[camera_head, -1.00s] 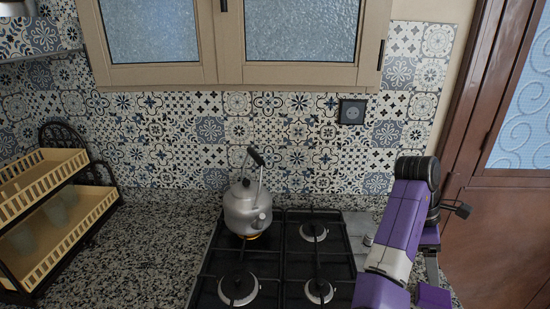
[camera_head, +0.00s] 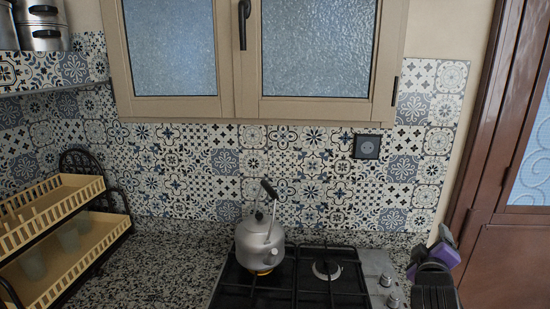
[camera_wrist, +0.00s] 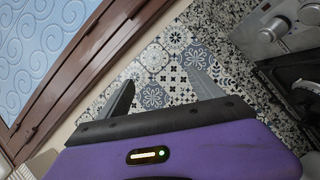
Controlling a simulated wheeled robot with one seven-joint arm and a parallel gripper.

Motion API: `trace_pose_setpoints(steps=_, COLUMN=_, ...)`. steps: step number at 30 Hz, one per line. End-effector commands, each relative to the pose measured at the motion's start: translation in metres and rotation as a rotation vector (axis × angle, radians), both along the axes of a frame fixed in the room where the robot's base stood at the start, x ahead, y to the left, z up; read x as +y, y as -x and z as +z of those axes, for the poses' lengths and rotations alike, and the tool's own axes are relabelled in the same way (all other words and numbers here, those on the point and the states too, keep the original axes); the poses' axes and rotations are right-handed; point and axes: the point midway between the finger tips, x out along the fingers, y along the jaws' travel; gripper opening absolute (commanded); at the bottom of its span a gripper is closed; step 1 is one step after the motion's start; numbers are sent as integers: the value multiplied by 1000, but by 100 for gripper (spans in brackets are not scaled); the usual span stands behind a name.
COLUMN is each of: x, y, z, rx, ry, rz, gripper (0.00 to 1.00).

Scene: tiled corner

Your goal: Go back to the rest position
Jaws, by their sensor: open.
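My gripper (camera_wrist: 163,88) shows in the wrist view with its two grey fingers spread apart and nothing between them. Behind the fingers are patterned wall tiles. In the head view, part of my purple and black arm is at the lower right, beside the stove and in front of the wall near the door; the fingers cannot be made out there. A grey kettle (camera_head: 258,241) with a raised dark handle stands upright on the back left burner of the stove (camera_head: 310,283), with an orange glow under it. My gripper is apart from the kettle.
A two-level dish rack (camera_head: 60,215) with glasses stands on the granite counter (camera_head: 160,262) at left. A window cupboard (camera_head: 245,108) hangs above the stove. A brown door (camera_head: 505,245) is at right. In the wrist view, stove knobs (camera_wrist: 272,30) are at upper right.

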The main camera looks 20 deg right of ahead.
Motion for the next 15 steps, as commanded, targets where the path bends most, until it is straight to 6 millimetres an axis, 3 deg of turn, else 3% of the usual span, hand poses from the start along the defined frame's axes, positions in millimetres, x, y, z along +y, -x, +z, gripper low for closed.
trace_pose_setpoints(steps=8, x=116, y=15, z=-25, rx=-288, ry=-58, rz=329, gripper=76)
trace_pose_setpoints(steps=15, x=218, y=63, z=-46, rx=-465, ry=-251, rz=570, gripper=76)
